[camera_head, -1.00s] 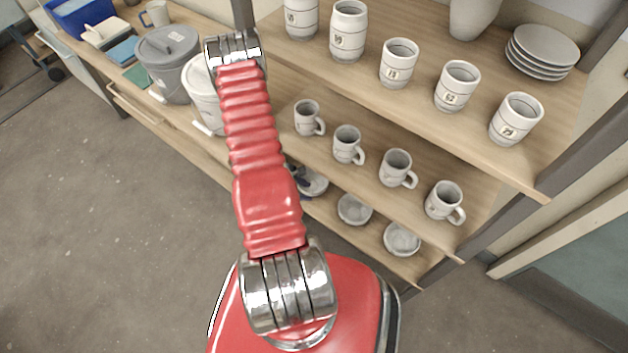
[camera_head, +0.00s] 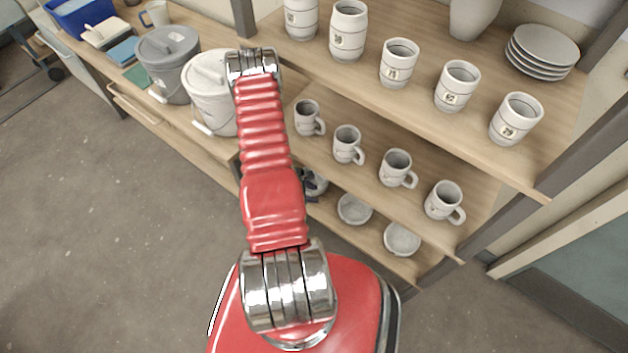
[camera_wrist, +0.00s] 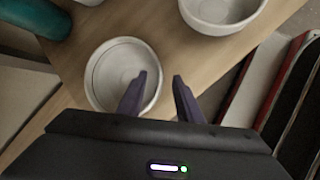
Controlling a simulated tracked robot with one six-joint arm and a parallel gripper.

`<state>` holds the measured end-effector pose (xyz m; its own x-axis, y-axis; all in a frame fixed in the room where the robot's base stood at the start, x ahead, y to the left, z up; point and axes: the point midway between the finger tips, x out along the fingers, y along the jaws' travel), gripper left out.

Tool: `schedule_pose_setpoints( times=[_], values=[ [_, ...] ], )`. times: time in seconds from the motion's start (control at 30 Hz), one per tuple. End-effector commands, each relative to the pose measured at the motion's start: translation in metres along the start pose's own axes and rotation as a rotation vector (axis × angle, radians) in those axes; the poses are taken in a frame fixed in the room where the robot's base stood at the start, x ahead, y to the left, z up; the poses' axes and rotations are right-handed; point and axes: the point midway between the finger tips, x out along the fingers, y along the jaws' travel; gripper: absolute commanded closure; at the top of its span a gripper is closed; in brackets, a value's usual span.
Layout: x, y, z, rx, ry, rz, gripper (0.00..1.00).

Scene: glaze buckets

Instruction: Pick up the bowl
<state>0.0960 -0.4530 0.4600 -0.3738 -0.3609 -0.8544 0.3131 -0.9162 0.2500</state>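My gripper (camera_wrist: 160,82) is open, its two dark fingers apart with nothing between them that I can make out. In the wrist view a round whitish bowl (camera_wrist: 108,78) sits on the wooden shelf below. The left finger overlaps the bowl's inside and the right finger appears beyond its right rim. I cannot tell whether either finger touches it. In the head view this bowl (camera_head: 319,181) is partly hidden behind my arm and gripper on the lowest shelf. A second bowl shows at the top of the wrist view (camera_wrist: 225,22).
More bowls (camera_head: 354,209) (camera_head: 402,239) stand on the lowest shelf. Mugs (camera_head: 396,168) line the shelf above, and numbered cups (camera_head: 399,63) the top. Buckets (camera_head: 167,62) stand on the left. A teal object (camera_wrist: 35,18) is at the wrist view's upper left.

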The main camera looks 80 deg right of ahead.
Motion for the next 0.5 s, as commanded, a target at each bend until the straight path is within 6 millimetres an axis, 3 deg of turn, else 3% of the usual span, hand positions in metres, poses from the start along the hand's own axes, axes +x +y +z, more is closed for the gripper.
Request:
schedule_pose_setpoints(
  times=[0.5],
  values=[
    [-0.0003,0.0005,-0.0002,0.000,0.000,0.001,0.68]
  ],
)
